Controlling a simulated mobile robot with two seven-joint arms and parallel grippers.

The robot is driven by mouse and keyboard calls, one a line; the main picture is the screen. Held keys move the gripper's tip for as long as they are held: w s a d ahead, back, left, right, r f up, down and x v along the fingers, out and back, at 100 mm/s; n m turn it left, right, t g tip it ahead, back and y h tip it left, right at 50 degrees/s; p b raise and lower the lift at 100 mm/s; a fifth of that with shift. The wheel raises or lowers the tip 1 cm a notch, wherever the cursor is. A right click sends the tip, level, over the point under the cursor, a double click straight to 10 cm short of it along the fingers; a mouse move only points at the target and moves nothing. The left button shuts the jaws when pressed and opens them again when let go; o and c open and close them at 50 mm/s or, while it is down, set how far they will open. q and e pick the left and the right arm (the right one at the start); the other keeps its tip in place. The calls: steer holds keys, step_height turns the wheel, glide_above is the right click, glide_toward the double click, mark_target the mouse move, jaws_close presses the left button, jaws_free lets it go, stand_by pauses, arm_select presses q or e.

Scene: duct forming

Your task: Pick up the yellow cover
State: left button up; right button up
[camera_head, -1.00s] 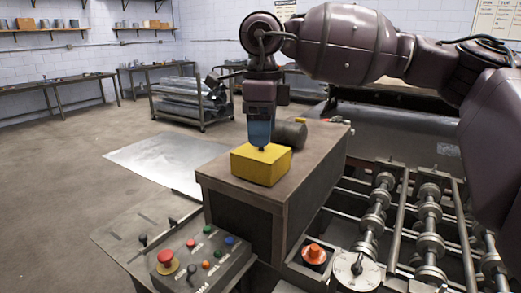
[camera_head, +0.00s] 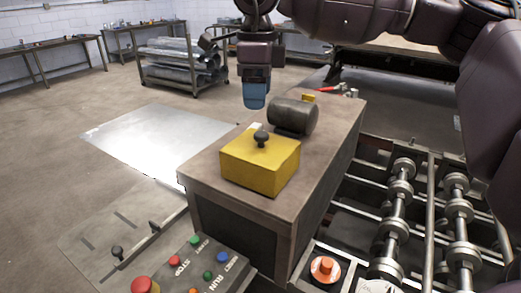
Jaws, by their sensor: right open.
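The yellow cover (camera_head: 262,168) is a box-shaped piece with a dark round knob (camera_head: 261,138) on top. It sits on the near part of a brown-topped cabinet (camera_head: 325,155). My right gripper (camera_head: 256,104), with blue fingers pointing down, hangs above and behind the cover, apart from the knob. It is open and empty. My left gripper is not in view.
A dark cylinder (camera_head: 293,116) lies on the cabinet just behind the cover, with a red-handled tool (camera_head: 331,87) farther back. Roller shafts (camera_head: 398,205) are on the right. A control panel (camera_head: 195,268) with several buttons is in front. A metal sheet (camera_head: 155,140) lies on the floor at left.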

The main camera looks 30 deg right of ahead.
mark_target(261, 133)
step_height(261, 133, down, 4)
steer(key=shift+s, duration=0.15)
steer(key=f, duration=0.1)
steer(key=f+p, duration=0.1)
steer(key=f, duration=0.2)
steer(key=shift+s+d+f+p, duration=0.15)
steer(key=shift+d+f+p, duration=0.05)
steer(key=shift+d+p, duration=0.15)
steer(key=shift+a+f, duration=0.1)
steer(key=shift+f, duration=0.4)
jaws_close()
